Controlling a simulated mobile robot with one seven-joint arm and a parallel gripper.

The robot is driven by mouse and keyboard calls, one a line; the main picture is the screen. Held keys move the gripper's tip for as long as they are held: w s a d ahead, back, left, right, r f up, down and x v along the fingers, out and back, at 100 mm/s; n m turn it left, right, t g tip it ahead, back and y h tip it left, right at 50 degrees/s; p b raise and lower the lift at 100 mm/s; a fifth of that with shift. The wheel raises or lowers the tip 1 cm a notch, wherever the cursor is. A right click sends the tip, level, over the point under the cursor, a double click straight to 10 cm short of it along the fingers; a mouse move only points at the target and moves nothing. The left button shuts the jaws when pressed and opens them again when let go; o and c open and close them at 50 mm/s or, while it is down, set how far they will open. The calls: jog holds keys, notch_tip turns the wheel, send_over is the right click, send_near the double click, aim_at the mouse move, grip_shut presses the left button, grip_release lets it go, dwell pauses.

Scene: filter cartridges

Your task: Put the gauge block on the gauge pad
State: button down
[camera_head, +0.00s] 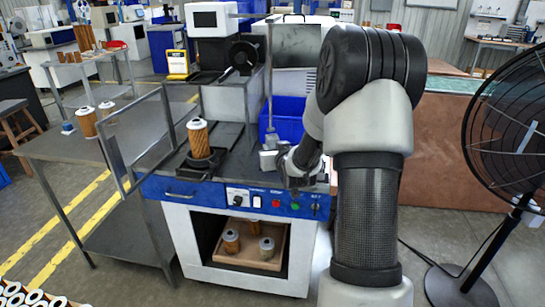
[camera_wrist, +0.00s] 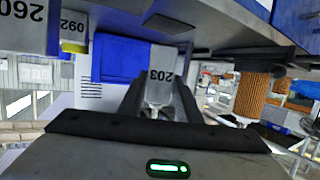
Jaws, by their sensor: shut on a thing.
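My gripper (camera_head: 292,166) is low over the front right of the dark bench top, partly hidden by my own arm. In the wrist view my gripper (camera_wrist: 160,90) is shut on a grey block marked 203 (camera_wrist: 163,62), which I take as the gauge block. The block is between the two dark fingers, and its printed face shows upside down. A small dark square patch (camera_wrist: 164,23) on the grey surface may be the gauge pad, but I cannot tell for sure.
Other grey blocks (camera_wrist: 22,22) stand to the left in the wrist view. A blue bin (camera_head: 284,118) is behind my gripper. A brown filter cartridge (camera_head: 198,140) stands upright in a dark holder to the left. A framed clear panel (camera_head: 137,139) borders the bench's left side.

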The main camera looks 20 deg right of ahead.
jog(key=shift+w+d, duration=0.2)
jog(key=shift+w, duration=0.85)
jog(key=shift+w+f, duration=0.1)
jog(key=shift+f+b, duration=0.5)
jog(key=shift+f, duration=1.05)
jog(key=shift+f+b, duration=0.25)
jog(key=shift+b, duration=0.05)
jog(key=c, duration=1.3)
grip_release()
